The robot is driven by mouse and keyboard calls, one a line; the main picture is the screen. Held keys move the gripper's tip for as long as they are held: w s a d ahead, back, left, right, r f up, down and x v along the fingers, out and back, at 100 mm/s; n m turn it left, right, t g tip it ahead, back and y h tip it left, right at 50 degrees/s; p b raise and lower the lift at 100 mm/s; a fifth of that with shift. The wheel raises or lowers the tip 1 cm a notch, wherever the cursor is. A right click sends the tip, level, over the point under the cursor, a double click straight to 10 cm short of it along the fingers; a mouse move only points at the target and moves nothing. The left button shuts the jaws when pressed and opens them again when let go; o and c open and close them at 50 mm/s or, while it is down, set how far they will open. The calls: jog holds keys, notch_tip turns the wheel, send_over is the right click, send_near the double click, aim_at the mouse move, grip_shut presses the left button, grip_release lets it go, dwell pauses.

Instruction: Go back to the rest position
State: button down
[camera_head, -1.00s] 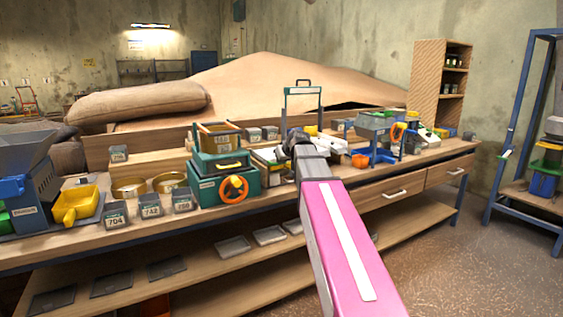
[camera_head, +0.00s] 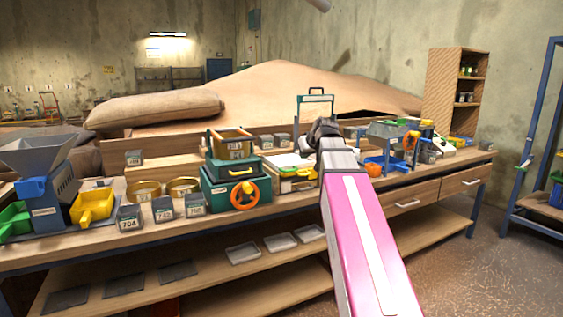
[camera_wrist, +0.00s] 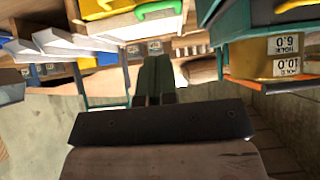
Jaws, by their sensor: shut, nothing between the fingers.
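My gripper (camera_wrist: 154,82) shows in the wrist view as two dark fingers side by side, closed together with nothing between them. In the head view my pink arm reaches forward over the bench (camera_head: 283,184), and its dark end is at the bench's middle; the fingers are hidden there. To its left stands a green machine (camera_head: 222,190) with an orange handwheel (camera_head: 245,195). The wrist picture looks upside down, with the bench items along its top. The gripper touches nothing that I can make out.
A grey hopper machine (camera_head: 42,175), yellow scoop (camera_head: 93,206) and several numbered grey boxes (camera_head: 164,209) stand on the left of the bench. A blue-framed stand (camera_head: 388,150) is right of my arm. A blue rack (camera_head: 540,120) stands far right. The floor between is clear.

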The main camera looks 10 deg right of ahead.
jog(key=s+a+f+m+g+h, duration=0.1)
jog(key=s+f+g, duration=0.2)
jog(key=s+f, duration=0.4)
jog(key=s+a+f+m+g+h, duration=0.1)
jog(key=s+f+g, duration=0.2)
jog(key=f, duration=2)
jog(key=s+a+f+m+g+h, duration=0.1)
jog(key=s+a+f+g, duration=0.1)
jog(key=s+f, duration=0.9)
notch_tip(320, 180, down, 4)
jog(key=shift+s+f+g, duration=0.15)
jog(key=shift+s+g, duration=0.05)
jog(key=shift+g, duration=0.4)
jog(key=c, duration=1.8)
grip_release()
jog(key=shift+a, duration=0.1)
